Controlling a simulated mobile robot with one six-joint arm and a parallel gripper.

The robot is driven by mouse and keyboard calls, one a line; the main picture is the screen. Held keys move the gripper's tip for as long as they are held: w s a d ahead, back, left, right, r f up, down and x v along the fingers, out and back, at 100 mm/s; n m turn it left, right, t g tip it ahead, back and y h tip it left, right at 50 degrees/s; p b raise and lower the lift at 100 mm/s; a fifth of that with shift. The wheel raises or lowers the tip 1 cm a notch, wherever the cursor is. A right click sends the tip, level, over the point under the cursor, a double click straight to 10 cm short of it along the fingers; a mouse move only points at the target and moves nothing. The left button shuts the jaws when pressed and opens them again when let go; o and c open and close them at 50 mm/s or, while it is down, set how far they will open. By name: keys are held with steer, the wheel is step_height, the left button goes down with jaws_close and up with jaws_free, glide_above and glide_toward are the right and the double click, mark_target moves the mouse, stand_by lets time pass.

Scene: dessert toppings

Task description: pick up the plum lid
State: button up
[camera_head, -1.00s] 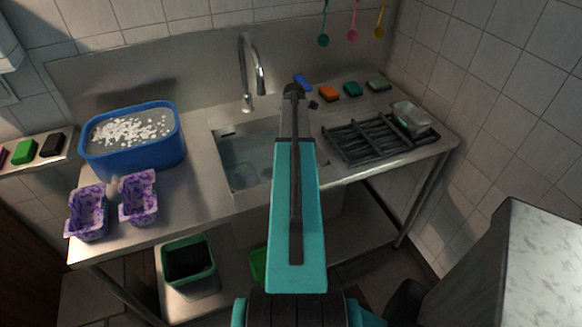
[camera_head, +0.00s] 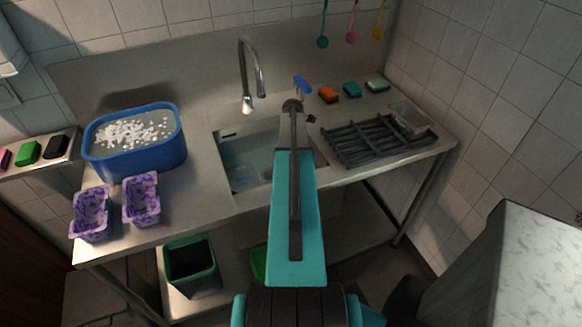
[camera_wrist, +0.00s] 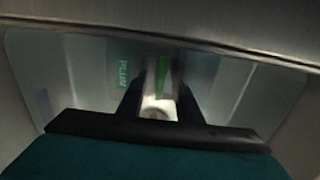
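In the wrist view, green "PLUM" lettering (camera_wrist: 123,75) shows left of my fingers, inside a pale, glassy, basin-like area. The lid's outline is too faint and blurred to separate from this area. My gripper (camera_wrist: 160,85) is in the middle of the wrist view, its two dark fingers apart. A narrow green strip (camera_wrist: 162,75) and a pale patch show between them; I cannot tell whether either is touched. In the head view, the sink (camera_head: 245,160) looks filled with clear liquid. My arm hides its right side, and the fingers cannot be made out there.
A blue tub (camera_head: 135,165) of white pieces and two purple-patterned containers (camera_head: 141,198) stand on the left counter. The faucet (camera_head: 247,75) rises behind the sink. A black rack (camera_head: 375,142) with a clear box (camera_head: 410,120) and several sponges (camera_head: 328,94) are at right.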

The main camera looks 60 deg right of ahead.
stand_by(0.3)
jaws_close()
steer(key=shift+r, duration=0.25)
step_height(320, 180, up, 18)
steer(key=b, duration=0.4)
steer(key=shift+f+b, duration=0.2)
steer(key=shift+b, duration=0.2)
stand_by(0.7)
